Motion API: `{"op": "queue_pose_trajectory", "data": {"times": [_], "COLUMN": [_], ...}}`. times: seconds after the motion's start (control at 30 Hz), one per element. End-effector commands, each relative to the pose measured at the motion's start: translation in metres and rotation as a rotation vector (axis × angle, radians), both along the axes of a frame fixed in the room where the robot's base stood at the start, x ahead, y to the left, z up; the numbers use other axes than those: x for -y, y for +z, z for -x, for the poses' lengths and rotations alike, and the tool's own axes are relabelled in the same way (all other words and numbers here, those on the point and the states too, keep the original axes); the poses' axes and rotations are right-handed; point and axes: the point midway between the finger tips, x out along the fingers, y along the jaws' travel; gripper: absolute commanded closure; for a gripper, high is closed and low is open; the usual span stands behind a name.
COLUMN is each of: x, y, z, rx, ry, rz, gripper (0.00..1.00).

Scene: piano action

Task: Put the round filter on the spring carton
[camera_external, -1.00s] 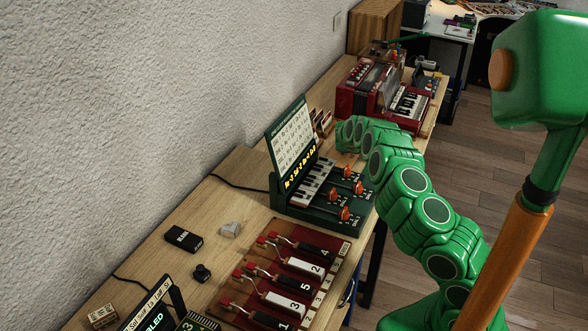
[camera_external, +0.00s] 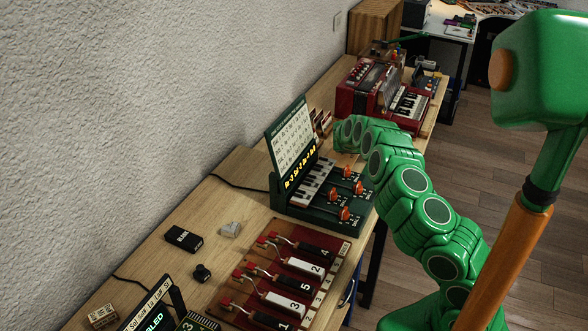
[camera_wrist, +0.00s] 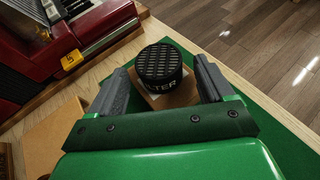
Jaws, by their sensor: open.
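The round filter (camera_wrist: 160,63) is a black cylinder with a grille top and white lettering on its side. In the wrist view it sits on a small brown square piece on the green mat (camera_wrist: 262,122). My gripper (camera_wrist: 161,68) is open, with one finger on each side of the filter; I cannot tell whether they touch it. A plain brown cardboard box (camera_wrist: 52,136) at the left in the wrist view may be the spring carton; its label is not readable. In the external view the filter and my fingers are hidden behind my arm.
A red accordion-like instrument (camera_wrist: 58,32) stands at the upper left in the wrist view, near the filter. The wooden bench edge (camera_wrist: 262,96) and floor lie to the right. A green keyboard device (camera_external: 315,195) stands in front of my arm in the external view.

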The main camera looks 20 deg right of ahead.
Motion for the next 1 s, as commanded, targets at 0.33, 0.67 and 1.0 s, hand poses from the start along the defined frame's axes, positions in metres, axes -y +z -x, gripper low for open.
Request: {"op": "queue_pose_trajectory", "data": {"times": [0.33,0.67,1.0], "x": [-0.046,-0.058,-0.058], "y": [0.02,0.025,0.025], "z": [0.008,0.011,0.011], "rx": [0.003,0.002,0.002], "ry": [0.002,-0.001,0.0], "rz": [-0.003,0.0,-0.001], "gripper": [0.19,0.19,0.19]}}
